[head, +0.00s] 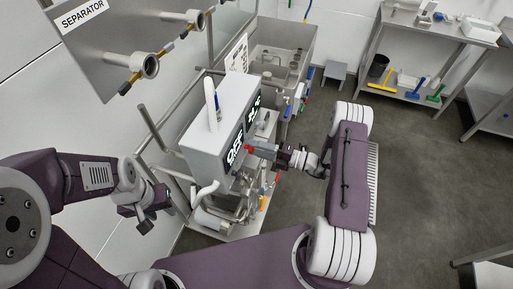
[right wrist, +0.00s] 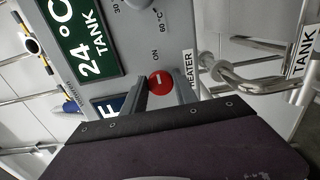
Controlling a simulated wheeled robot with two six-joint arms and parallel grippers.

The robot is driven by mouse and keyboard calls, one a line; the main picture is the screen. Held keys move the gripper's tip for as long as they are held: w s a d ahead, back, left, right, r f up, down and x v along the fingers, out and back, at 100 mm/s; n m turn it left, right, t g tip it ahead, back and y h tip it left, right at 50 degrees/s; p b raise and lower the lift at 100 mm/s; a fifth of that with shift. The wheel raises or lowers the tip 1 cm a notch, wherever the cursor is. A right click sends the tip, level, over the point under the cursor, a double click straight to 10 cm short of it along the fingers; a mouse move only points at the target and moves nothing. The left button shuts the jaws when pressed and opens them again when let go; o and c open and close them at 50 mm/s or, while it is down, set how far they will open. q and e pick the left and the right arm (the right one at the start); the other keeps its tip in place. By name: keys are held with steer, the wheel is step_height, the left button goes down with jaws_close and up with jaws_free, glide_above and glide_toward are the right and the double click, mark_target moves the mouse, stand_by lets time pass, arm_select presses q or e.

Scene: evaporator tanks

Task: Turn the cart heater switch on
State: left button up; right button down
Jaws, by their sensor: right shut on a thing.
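The cart's grey control box (head: 208,138) stands left of centre in the head view, with dark display panels on its right face; one seems to read OFF (head: 235,152). In the right wrist view a red round switch knob (right wrist: 161,83) with a short white mark sits on the grey panel, below the word ON and beside a partly hidden HEATER label (right wrist: 189,68). My right gripper (right wrist: 163,90) has one finger on each side of the knob and is shut on it. It also shows at the box in the head view (head: 256,148). My left gripper (head: 140,212) hangs away from the box, its jaws unclear.
A green 24 °C TANK display (right wrist: 82,48) is beside the knob. Metal pipes (right wrist: 245,82) run right of the panel. A separator tank (head: 150,35) with valves stands behind left. A steel sink (head: 283,50) and shelves (head: 425,60) are farther back. The grey floor at right is clear.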

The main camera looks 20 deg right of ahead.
stand_by(0.4)
steer(key=c, duration=1)
jaws_free()
steer(key=shift+d, duration=0.1)
steer(key=b+v, duration=0.2)
steer(key=v, duration=0.7)
